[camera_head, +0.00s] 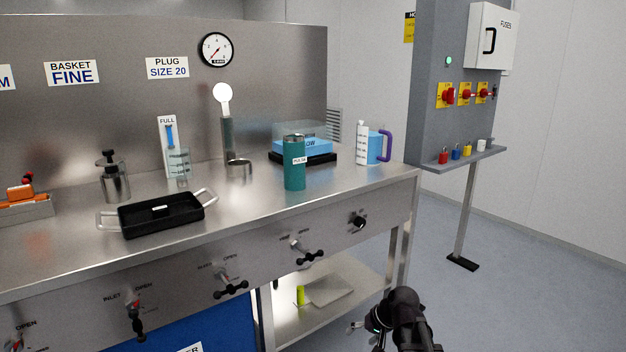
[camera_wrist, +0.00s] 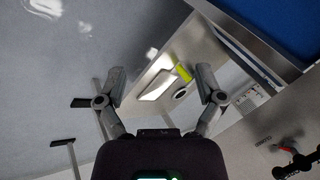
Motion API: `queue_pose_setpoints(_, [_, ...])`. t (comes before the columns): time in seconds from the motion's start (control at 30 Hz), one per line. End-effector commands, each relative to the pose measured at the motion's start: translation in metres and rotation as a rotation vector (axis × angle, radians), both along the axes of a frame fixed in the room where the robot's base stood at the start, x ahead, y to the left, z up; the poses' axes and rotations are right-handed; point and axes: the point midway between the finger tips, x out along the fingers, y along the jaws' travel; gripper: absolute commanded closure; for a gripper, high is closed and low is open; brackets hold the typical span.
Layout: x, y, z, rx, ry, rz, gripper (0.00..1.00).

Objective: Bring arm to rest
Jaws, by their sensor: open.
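My gripper (camera_head: 364,330) is low in the head view, in front of the right end of the steel bench (camera_head: 340,187) and below its top. My dark wrist and arm hide part of it there. In the wrist view my gripper (camera_wrist: 160,73) has its two fingers spread wide with nothing between them. Beyond the fingers, the lower shelf shows with a yellow-green item (camera_wrist: 183,73) and a flat pale item (camera_wrist: 155,84). The gripper appears apart from all of these.
The bench front carries valve handles (camera_head: 308,252) and a black knob (camera_head: 357,221). A black tray (camera_head: 160,224), a teal cylinder (camera_head: 294,172) and a jug (camera_head: 375,147) stand on top. The floor (camera_head: 510,290) right of the bench is clear up to a post (camera_head: 467,215).

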Motion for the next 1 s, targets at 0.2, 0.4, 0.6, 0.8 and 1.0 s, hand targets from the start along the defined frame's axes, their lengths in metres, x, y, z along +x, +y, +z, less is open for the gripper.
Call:
queue_pose_setpoints(0.2, [-0.059, -0.012, -0.018, -0.224, 0.109, 0.074, 0.13])
queue_pose_setpoints(0.4, [-0.090, -0.024, -0.024, -0.355, 0.171, 0.105, 0.13])
queue_pose_setpoints(0.6, [-0.114, -0.037, -0.026, -0.461, 0.221, 0.124, 0.13])
queue_pose_setpoints(0.8, [-0.117, -0.040, -0.010, -0.485, 0.232, 0.126, 0.13])
queue_pose_setpoints(1.0, [-0.117, -0.040, 0.009, -0.484, 0.231, 0.126, 0.13])
